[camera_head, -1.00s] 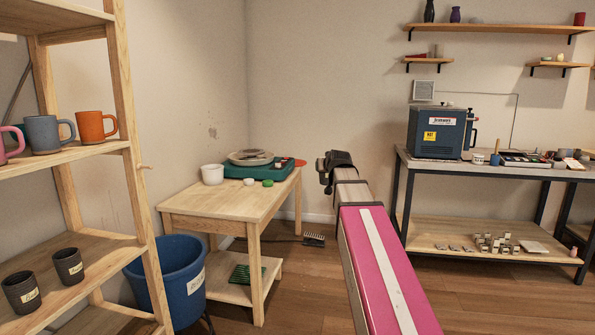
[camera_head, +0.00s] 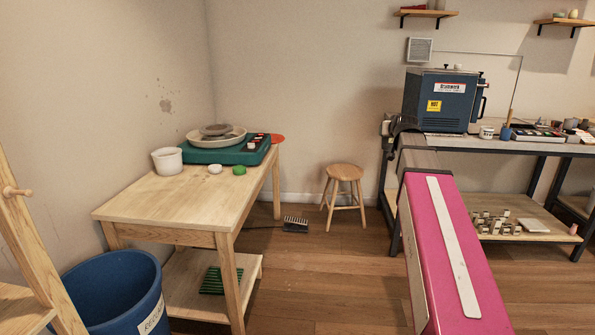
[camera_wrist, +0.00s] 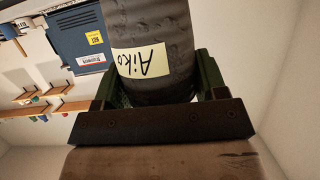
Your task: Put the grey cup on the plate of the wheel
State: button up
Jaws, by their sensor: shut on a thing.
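My gripper (camera_wrist: 157,88) is shut on a dark grey cup (camera_wrist: 165,30) in the wrist view. The cup has a cream label reading "Aiko", which appears upside down there. The cup's upper part in that picture is cut off by the frame edge. In the head view my pink arm reaches forward on the right, and I cannot make out the cup at its end. The wheel is a teal unit (camera_head: 222,155) on a wooden table at the left. Its pale round plate (camera_head: 203,139) carries a small grey disc (camera_head: 216,129).
On the wooden table (camera_head: 150,200) stand a white pot (camera_head: 167,160), a white lid (camera_head: 215,169) and a green lid (camera_head: 239,170). A blue bucket (camera_head: 110,290) stands at its front left. A stool (camera_head: 344,173) and a workbench with a blue kiln (camera_head: 437,100) stand behind.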

aim_at(217, 128)
jog(key=i+l, duration=0.1)
jog(key=i, duration=2.85)
jog(key=i+u, duration=0.1)
jog(key=u, duration=0.35)
jog(key=i+u, duration=0.15)
jog(key=u, duration=0.3)
jog(key=i+u, duration=0.1)
jog(key=u, duration=1.35)
